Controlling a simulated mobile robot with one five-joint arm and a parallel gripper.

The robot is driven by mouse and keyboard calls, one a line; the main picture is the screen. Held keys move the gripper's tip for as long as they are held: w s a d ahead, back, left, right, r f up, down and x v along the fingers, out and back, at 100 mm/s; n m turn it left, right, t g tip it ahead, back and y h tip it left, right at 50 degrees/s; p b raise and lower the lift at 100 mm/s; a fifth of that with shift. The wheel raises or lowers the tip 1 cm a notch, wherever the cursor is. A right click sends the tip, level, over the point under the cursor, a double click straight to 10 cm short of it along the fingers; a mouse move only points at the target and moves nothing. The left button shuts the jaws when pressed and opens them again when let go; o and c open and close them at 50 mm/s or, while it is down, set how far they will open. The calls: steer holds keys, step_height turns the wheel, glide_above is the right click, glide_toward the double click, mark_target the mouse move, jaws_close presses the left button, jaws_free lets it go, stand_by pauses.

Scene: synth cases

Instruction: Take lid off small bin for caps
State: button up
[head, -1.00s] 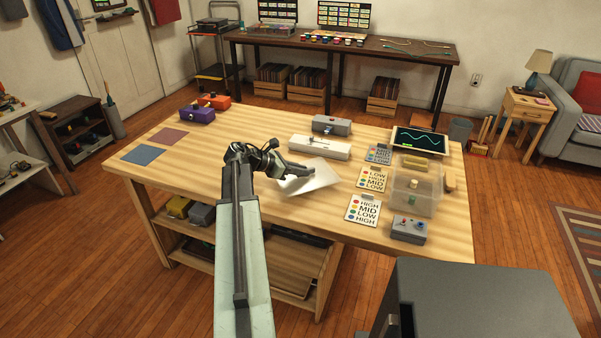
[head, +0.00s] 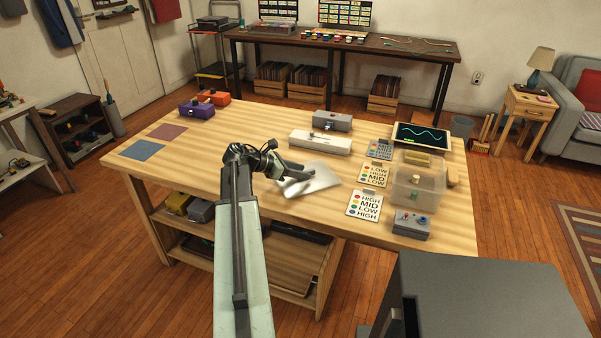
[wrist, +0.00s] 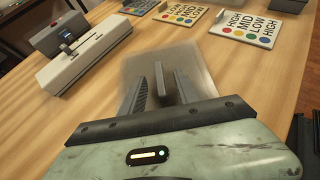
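A clear translucent bin (head: 431,196) stands at the right side of the wooden table, its top uncovered, with a small green item showing in it. A pale translucent flat panel, which looks like the lid (head: 322,180), is at my gripper (head: 295,174), away to the left of the bin. In the wrist view the lid (wrist: 205,66) lies beyond my fingers, and a grey upright grip piece (wrist: 160,82) stands between the two fingers. Exact finger contact is hard to see.
Label cards (head: 364,205) and a grey box with knobs (head: 411,224) lie close to the bin. A white device (head: 320,143) is behind the lid, and a tablet (head: 421,138) is behind the bin.

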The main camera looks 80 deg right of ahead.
steer(key=p+v, duration=0.3)
steer(key=v, duration=0.3)
steer(key=shift+w+a+r, duration=0.1)
steer(key=shift+w+r, duration=0.1)
steer(key=shift+r, duration=0.1)
steer(key=shift+w+a+r, duration=0.1)
steer(key=shift+w+a, duration=0.15)
steer(key=shift+w, duration=0.05)
